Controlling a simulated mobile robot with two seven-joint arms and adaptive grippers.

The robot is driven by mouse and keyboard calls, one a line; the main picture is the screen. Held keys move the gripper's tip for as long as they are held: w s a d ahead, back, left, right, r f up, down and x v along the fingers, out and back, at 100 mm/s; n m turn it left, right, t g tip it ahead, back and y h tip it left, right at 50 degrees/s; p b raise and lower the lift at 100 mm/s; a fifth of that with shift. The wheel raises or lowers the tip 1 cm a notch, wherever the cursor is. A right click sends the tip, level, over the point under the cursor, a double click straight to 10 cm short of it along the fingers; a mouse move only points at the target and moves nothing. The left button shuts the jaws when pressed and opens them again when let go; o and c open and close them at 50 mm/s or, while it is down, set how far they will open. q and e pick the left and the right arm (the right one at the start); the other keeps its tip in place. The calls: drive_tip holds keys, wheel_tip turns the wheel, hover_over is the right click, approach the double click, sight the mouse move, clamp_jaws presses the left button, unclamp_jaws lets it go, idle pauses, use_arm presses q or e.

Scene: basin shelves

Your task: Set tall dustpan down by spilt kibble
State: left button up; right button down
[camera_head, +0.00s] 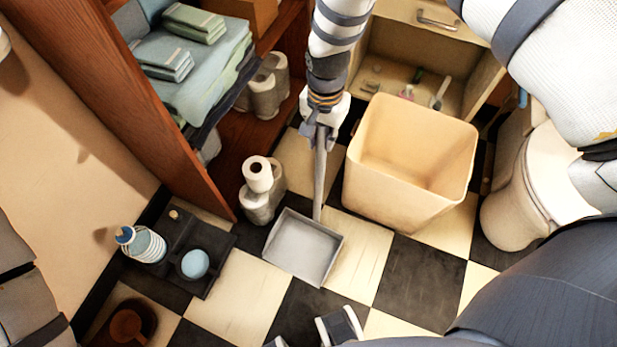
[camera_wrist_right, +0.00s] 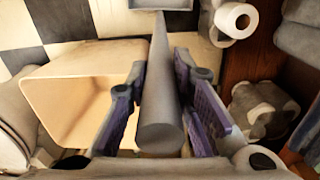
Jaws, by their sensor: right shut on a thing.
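The tall dustpan has a grey tray (camera_head: 304,248) and a long upright grey handle (camera_head: 320,180). My right gripper (camera_head: 321,128) is shut on the upper part of the handle. In the right wrist view the handle (camera_wrist_right: 160,105) runs away from me between the purple-padded fingers, with the tray (camera_wrist_right: 160,4) at the top edge. The tray is over the checkered floor; I cannot tell whether it touches. I cannot make out any spilt kibble. My left gripper is not clearly seen.
A cream bin (camera_head: 408,170) stands just right of the handle. Toilet rolls (camera_head: 258,175) stand left of it. A dark tray (camera_head: 213,244) with a bottle (camera_head: 142,244) and blue bowl (camera_head: 195,264) lies left. A round brown object (camera_head: 127,324) is at lower left.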

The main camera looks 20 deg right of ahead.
sight(323, 127)
drive_tip(key=shift+r, duration=0.1)
idle(0.4)
drive_tip(key=shift+r+g+y, duration=0.3)
drive_tip(key=shift+r+y, duration=0.1)
drive_tip(key=shift+r, duration=0.35)
use_arm(q)
drive_tip(key=shift+w+r, duration=0.1)
use_arm(e)
drive_tip(key=shift+s+r+g+y, duration=0.1)
drive_tip(key=shift+r+g+y, duration=0.35)
drive_tip(key=shift+r, duration=0.75)
drive_tip(key=shift+y, duration=0.35)
drive_tip(key=shift+r+g+y+b, duration=0.15)
drive_tip(key=shift+g+y+b, duration=0.4)
drive_tip(key=shift+b, duration=0.1)
use_arm(q)
drive_tip(key=shift+s+f+g, duration=0.3)
drive_tip(key=shift+s+f, duration=0.45)
drive_tip(key=shift+f, duration=0.15)
use_arm(e)
drive_tip(key=shift+r, duration=0.35)
